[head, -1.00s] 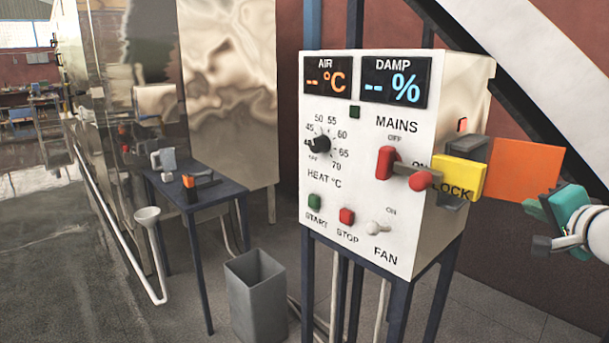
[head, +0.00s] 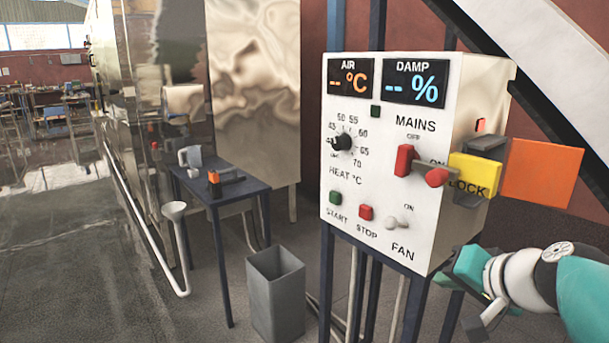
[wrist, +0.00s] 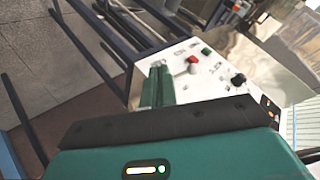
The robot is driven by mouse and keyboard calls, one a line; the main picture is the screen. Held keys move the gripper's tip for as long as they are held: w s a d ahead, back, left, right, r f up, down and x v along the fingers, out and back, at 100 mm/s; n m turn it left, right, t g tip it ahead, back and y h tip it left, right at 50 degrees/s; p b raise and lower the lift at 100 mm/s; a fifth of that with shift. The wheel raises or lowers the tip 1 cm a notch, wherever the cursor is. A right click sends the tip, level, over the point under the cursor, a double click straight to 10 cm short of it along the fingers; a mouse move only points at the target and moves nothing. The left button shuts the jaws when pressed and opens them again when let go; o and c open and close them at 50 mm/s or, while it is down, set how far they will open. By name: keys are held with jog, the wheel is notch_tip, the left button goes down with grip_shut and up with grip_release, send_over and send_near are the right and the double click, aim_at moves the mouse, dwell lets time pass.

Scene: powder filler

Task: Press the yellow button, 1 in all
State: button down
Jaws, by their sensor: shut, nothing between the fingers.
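The white control panel (head: 390,215) stands on dark blue legs. I cannot make out a yellow button on it. The yellow thing in view is a block marked LOCK (head: 473,176) beside the red mains switch (head: 405,160), with an orange plate (head: 541,171) to its right. My gripper (head: 458,272) is low at the panel's right side, below the lock block. In the wrist view its teal fingers (wrist: 157,85) are together and empty, in front of the panel face. They hide part of that face.
The panel has a heat knob (head: 342,142), a green start button (head: 335,198), a red stop button (head: 366,212) and a fan switch (head: 391,223). A grey bin (head: 276,300) stands at its lower left. A small dark table (head: 232,192) holds a jug (head: 190,158). Open floor lies left.

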jog(key=s+a+f+n+g+h, duration=0.3)
jog(key=s+a+f+n, duration=0.3)
jog(key=s+a+f, duration=0.3)
jog(key=s+f+g, duration=0.1)
jog(key=s, duration=0.2)
jog(key=shift+f+g, duration=0.25)
jog(key=shift+g, duration=0.05)
jog(key=shift+w+d+r, duration=0.1)
jog(key=shift+d, duration=0.05)
